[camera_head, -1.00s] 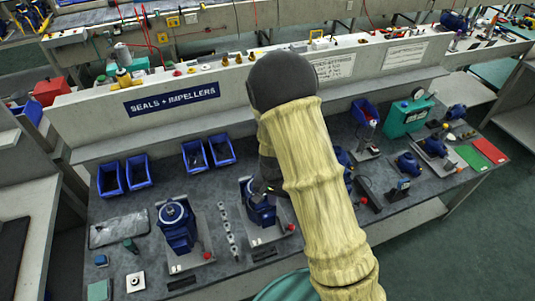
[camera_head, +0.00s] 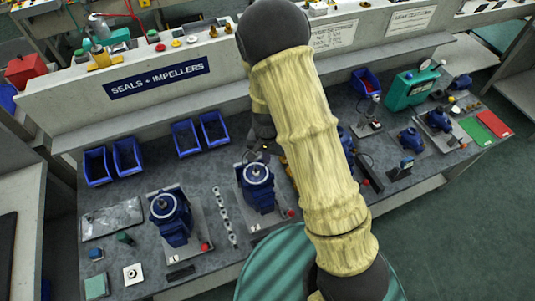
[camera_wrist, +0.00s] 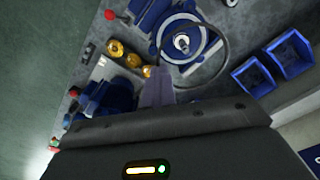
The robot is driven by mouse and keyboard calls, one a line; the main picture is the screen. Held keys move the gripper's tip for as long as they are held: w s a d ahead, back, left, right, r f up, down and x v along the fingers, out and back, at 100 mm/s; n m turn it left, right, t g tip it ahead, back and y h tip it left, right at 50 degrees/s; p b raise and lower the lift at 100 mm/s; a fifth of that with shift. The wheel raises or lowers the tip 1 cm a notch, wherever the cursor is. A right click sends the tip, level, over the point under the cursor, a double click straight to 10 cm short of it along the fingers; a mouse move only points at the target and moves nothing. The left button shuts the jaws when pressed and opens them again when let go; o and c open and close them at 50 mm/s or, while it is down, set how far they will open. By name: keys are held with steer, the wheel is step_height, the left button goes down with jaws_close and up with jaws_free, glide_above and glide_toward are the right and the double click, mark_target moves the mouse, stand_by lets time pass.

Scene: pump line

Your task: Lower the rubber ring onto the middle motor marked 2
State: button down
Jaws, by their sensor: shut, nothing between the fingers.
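The middle motor (camera_head: 257,190) is blue with a pale round top and stands upright on a grey plate. It also shows in the wrist view (camera_wrist: 182,42), with its round top facing the camera. A thin dark loop (camera_wrist: 228,45), which looks like the rubber ring, lies around the motor's top there, off-centre toward the blue bins. I cannot tell whether it sits flat, and I cannot make it out in the head view. My gripper (camera_wrist: 158,88) is shut and empty, beside the motor and apart from the ring.
Another blue motor (camera_head: 171,217) stands to the left. Further motors are partly hidden by my arm. Blue bins (camera_head: 186,138) line the back of the bench below the shelf (camera_head: 150,120). Brass parts (camera_wrist: 125,55) lie near the motor in the wrist view.

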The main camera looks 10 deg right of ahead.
mark_target(267, 175)
steer(key=shift+f+b, duration=1.65)
steer(key=shift+f, duration=0.3)
steer(key=shift+w+f+b, duration=0.2)
steer(key=shift+f+b, duration=0.65)
steer(key=shift+f, duration=0.2)
steer(key=shift+s+a+f+b, duration=0.1)
steer(key=shift+s+f+b, duration=0.05)
steer(key=shift+f+b, duration=0.2)
steer(key=shift+f, duration=0.1)
steer(key=shift+s, duration=0.1)
steer(key=shift+w, duration=0.2)
steer(key=shift+d, duration=0.2)
steer(key=shift+f+b, duration=0.3)
steer(key=shift+f, duration=0.3)
